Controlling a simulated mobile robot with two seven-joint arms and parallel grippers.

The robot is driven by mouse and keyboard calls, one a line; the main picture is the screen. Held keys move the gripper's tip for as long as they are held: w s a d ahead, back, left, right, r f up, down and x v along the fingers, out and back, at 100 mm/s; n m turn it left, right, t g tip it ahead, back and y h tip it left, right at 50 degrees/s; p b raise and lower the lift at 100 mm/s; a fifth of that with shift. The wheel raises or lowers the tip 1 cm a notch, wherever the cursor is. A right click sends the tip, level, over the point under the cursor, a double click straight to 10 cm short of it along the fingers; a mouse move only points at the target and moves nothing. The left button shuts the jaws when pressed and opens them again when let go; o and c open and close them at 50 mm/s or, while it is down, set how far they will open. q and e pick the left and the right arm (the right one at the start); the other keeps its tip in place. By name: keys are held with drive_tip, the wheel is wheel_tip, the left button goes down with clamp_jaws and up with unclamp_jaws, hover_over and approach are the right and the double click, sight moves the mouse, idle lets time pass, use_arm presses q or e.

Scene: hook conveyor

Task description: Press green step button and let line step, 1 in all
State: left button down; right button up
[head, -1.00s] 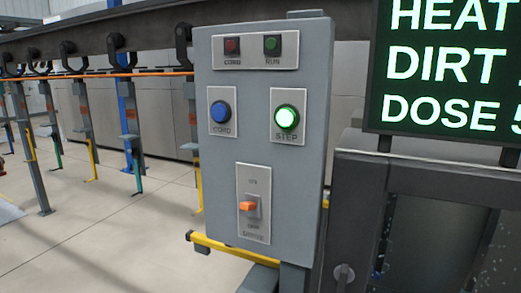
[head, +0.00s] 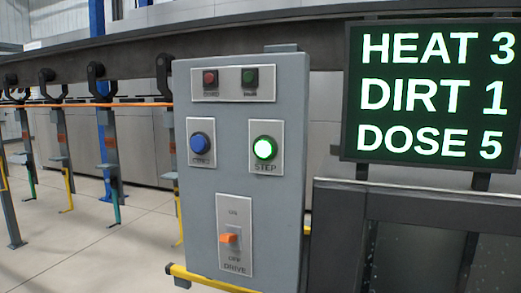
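The green step button (head: 264,149) glows brightly on its plate marked STEP, at the right of the grey control box (head: 200,185). A blue button (head: 201,142) sits to its left. An orange drive switch (head: 229,238) is below, on a plate marked ON, OFF and DRIVE. The line's overhead rail (head: 250,38) carries dark hooks (head: 97,71) with hanging pieces at the left. Neither of my grippers shows in the head view, and nothing touches the buttons.
A dark screen (head: 432,93) at the right reads HEAT 3, DIRT 1, DOSE 5. Below it stands a dark grey housing (head: 420,205). A yellow bar (head: 215,281) runs at the foot of the box. Open floor (head: 100,250) shows at the left.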

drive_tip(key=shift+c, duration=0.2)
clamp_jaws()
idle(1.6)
